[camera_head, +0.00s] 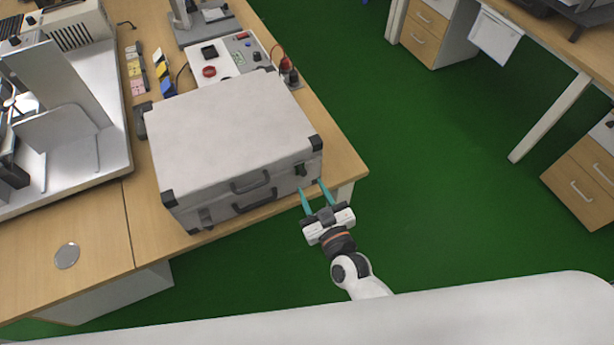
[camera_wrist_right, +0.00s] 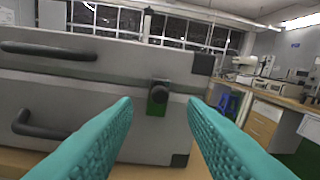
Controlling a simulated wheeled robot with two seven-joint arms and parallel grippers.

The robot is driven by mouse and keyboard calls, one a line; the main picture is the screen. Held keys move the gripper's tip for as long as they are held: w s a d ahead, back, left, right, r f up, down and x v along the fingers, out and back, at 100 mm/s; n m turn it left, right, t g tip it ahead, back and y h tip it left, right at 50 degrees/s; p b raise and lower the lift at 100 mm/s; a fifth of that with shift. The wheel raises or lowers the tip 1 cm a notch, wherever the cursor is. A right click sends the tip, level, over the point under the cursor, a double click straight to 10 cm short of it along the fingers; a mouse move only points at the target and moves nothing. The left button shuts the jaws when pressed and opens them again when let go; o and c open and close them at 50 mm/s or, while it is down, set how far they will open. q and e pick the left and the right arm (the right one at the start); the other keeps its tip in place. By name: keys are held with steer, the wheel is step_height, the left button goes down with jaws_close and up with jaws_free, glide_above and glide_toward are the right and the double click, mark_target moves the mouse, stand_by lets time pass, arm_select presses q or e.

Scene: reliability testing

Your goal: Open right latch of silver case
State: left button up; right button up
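The silver case (camera_head: 225,130) lies closed on the wooden table, its front facing me, with black corners and black handles. Its right latch (camera_head: 301,170) is a small dark piece on the front near the right corner. In the right wrist view the latch (camera_wrist_right: 158,97) shows a black knob over a green-tinted plate, between my finger lines. My right gripper (camera_head: 313,192) is open with teal fingers, in front of the latch; nothing is between the fingertips, and contact with the case is not clear. The left latch (camera_head: 205,217) is on the front's left side. My left gripper is not in view.
A white panel with a red knob (camera_head: 209,71) and a red-and-black connector (camera_head: 288,68) stand behind the case. A white machine (camera_head: 70,110) stands at left. The table edge runs just before the case; green floor (camera_head: 440,170) is free at right.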

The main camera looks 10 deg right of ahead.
mark_target(304, 175)
steer(key=x, duration=0.2)
steer(key=shift+w+a, duration=0.1)
steer(key=shift+w, duration=0.25)
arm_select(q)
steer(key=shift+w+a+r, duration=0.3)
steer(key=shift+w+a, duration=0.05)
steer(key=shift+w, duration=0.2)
arm_select(e)
steer(key=shift+w+a, duration=0.15)
steer(key=shift+w, duration=0.45)
